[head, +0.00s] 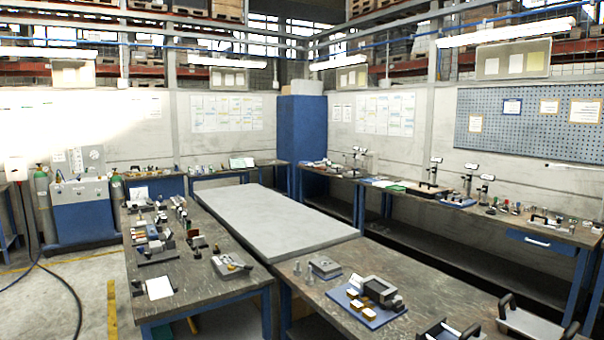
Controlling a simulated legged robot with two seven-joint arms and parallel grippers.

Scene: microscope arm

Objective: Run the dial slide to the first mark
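Neither of my grippers is in view. I cannot tell for sure which thing is the dial slide. Several small upright stands with dark heads are on the long right-hand bench, among them one stand (434,171) and another stand (470,178). They are too small to show a dial, a slide or any marks. On the near bench, a grey and black device (379,291) lies on a blue plate (351,305) with small yellow-brown blocks. No mark can be read on it.
The near bench (440,283) also holds a small grey block (324,267) and trays with black handles (530,322) at its right end. A left bench (215,290) carries many tools. A bare grey table (270,222) stands between. Cables lie on the floor at left.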

